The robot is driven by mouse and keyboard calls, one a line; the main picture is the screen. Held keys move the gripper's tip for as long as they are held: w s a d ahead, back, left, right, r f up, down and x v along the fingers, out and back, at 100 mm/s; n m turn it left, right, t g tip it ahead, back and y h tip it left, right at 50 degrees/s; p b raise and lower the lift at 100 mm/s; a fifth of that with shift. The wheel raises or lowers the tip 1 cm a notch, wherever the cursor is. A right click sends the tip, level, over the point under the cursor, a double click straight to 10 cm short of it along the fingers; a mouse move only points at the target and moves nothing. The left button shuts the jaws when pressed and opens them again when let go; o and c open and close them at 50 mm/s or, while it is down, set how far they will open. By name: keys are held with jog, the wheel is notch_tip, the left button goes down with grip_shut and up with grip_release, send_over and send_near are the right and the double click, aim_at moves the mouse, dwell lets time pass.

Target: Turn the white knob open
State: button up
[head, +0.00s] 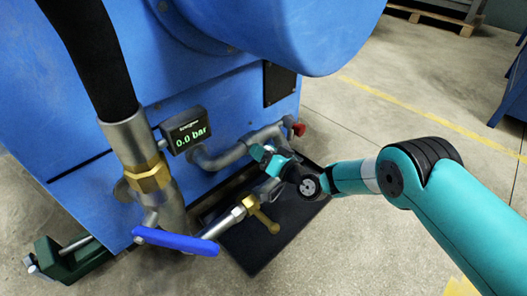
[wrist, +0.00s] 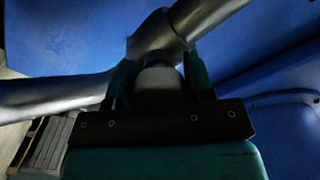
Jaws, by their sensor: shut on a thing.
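The white knob (wrist: 160,87) shows greyish in the dim wrist view, directly below a metal pipe junction (wrist: 157,38). My gripper (wrist: 158,76) is shut on it, with one teal finger on each side. In the head view my gripper (head: 267,160) is at the pipework on the front of the blue machine, and I cannot make out the knob there. The knob's turned position cannot be told.
A blue lever (head: 176,241) and a brass valve handle (head: 262,215) are on the pipes left of and below my gripper. A display (head: 186,131) reads 0.0 bar. A red knob (head: 299,129) sits just beyond my gripper. Open floor (head: 400,100) lies to the right.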

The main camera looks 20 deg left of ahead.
jog(key=m, duration=0.7)
jog(key=shift+s+f, duration=0.15)
jog(key=m, duration=0.4)
jog(key=shift+m+b, duration=0.3)
jog(key=shift+m, duration=1.3)
jog(key=o, duration=0.9)
jog(key=shift+o, duration=0.2)
